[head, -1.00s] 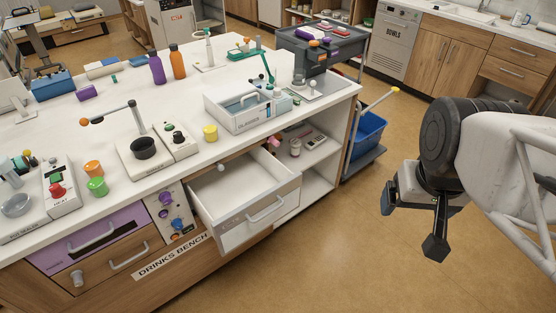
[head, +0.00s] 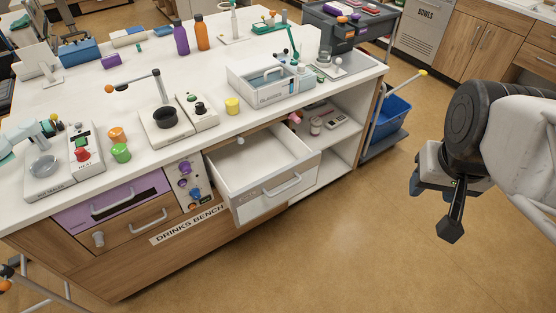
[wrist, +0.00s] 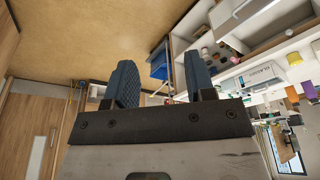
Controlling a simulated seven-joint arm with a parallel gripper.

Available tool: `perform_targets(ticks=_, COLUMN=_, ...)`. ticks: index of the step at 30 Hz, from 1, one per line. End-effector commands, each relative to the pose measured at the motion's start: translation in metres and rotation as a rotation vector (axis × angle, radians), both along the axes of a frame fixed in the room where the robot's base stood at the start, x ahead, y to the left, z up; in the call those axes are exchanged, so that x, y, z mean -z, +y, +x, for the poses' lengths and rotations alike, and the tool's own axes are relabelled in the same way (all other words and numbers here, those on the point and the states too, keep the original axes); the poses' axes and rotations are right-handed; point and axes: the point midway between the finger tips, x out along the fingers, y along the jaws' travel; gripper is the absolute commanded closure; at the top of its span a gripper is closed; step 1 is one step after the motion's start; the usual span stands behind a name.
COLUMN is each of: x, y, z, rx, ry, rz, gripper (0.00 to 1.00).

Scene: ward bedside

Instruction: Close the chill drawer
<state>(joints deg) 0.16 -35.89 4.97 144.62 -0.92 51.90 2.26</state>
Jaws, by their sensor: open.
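The white drawer (head: 262,165), which I take to be the chill drawer, is pulled out of the drinks bench. Its pale front has a light bar handle (head: 283,185); the small lettering on it is too small to read. The inside looks empty apart from a small pale knob at the back edge. My gripper (head: 432,190) hangs over open floor to the right of the drawer, well apart from it. In the wrist view my gripper's two dark blue fingers (wrist: 162,78) are spread with nothing between them.
A purple-fronted drawer (head: 110,200) and a wooden drawer are shut at left. A knob panel (head: 186,181) adjoins the open drawer. An open shelf (head: 340,145) and a blue bin (head: 390,116) stand to its right. Floor in front is clear.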

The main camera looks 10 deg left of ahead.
Motion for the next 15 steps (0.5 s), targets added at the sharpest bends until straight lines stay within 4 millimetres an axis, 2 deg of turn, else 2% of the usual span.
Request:
perform_targets(ticks=1, x=0.004, y=0.001, z=0.006, rx=0.005, ry=-0.008, rz=0.0, gripper=0.58)
perform_targets(ticks=5, x=0.018, y=0.004, z=0.031, rx=0.035, ry=-0.056, rz=0.003, gripper=0.78)
perform_targets(ticks=9, x=0.04, y=0.011, z=0.067, rx=0.078, ry=-0.133, rz=0.019, gripper=0.99)
perform_targets(ticks=15, x=0.08, y=0.029, z=0.123, rx=0.138, ry=-0.263, rz=0.071, gripper=1.0)
